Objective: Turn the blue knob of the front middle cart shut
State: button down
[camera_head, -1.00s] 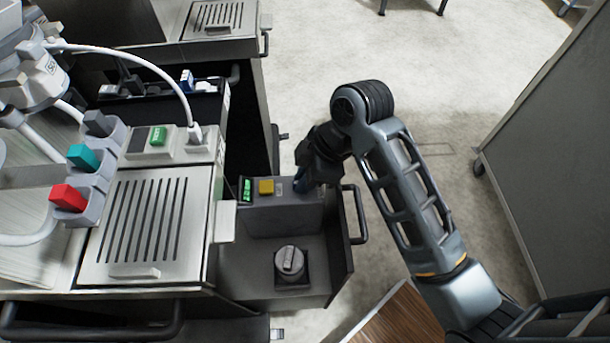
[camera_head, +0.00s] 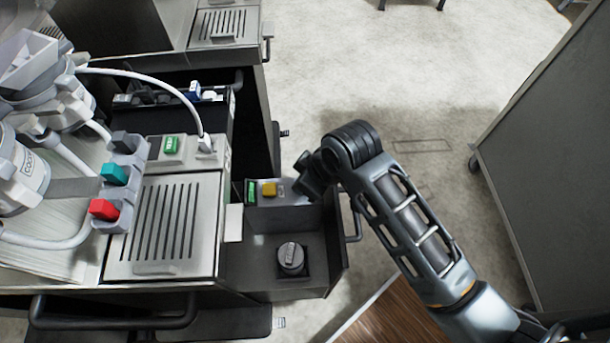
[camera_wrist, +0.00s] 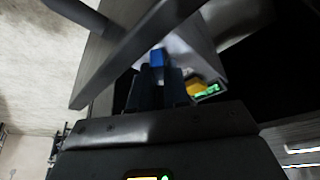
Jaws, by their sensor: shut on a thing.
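The blue knob (camera_wrist: 157,57) shows between my fingertips in the wrist view. My gripper (camera_wrist: 159,72) is shut on it. In the head view my gripper (camera_head: 304,186) is at the right end of a grey control box (camera_head: 285,202) in the pulled-out drawer of the cart, and it hides the knob there. The box also bears a green lit display (camera_head: 251,192) and a yellow button (camera_head: 268,189). The wrist view is dark, so the knob's exact angle is unclear.
A round dark knob (camera_head: 291,257) sits in the same drawer (camera_head: 257,278), whose handle (camera_head: 352,222) sticks out to the right. A slotted drip tray (camera_head: 165,225) and red and teal taps lie left. A grey cabinet (camera_head: 545,150) stands right, with open floor between.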

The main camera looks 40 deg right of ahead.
jog(key=m+h, duration=0.1)
jog(key=m, duration=0.1)
jog(key=m+h, duration=0.1)
jog(key=m, duration=0.2)
jog(key=shift+a+m, duration=0.2)
jog(key=shift+m, duration=0.1)
jog(key=m+h, duration=0.2)
jog(key=m, duration=0.3)
jog(key=shift+w+a, duration=0.1)
jog(key=shift+g, duration=0.3)
jog(key=c, duration=1.1)
grip_release()
jog(key=shift+r, duration=0.1)
jog(key=v, duration=0.7)
jog(key=shift+r, duration=0.3)
